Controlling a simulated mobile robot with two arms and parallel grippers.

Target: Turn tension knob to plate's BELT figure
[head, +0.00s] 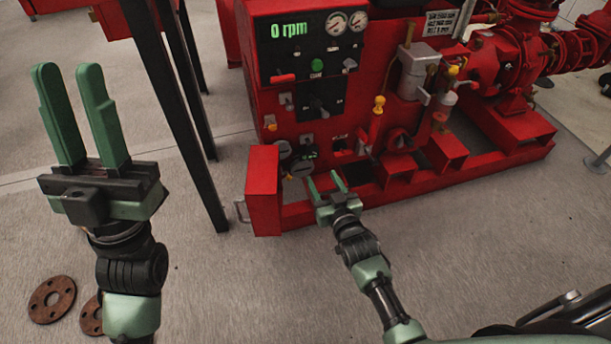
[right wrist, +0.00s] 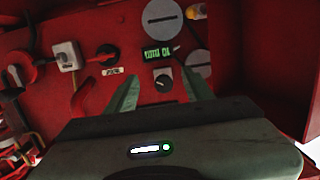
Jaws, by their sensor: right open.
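A small black knob (right wrist: 162,82) with a pale pointer mark sits on the red panel in the right wrist view, below a small green-lit display (right wrist: 158,54). I cannot read the display's figure. My right gripper (head: 325,179) is open and faces the lower part of the red pump panel; in the right wrist view the knob shows between its two green fingers, and I see no contact. My left gripper (head: 68,72) is open and empty, far left.
The red control box (head: 262,190) stands left of my right gripper. A panel (head: 308,45) above reads 0 rpm. Dark table legs (head: 168,90) stand between my arms. Rusty flanges (head: 52,299) lie on the floor.

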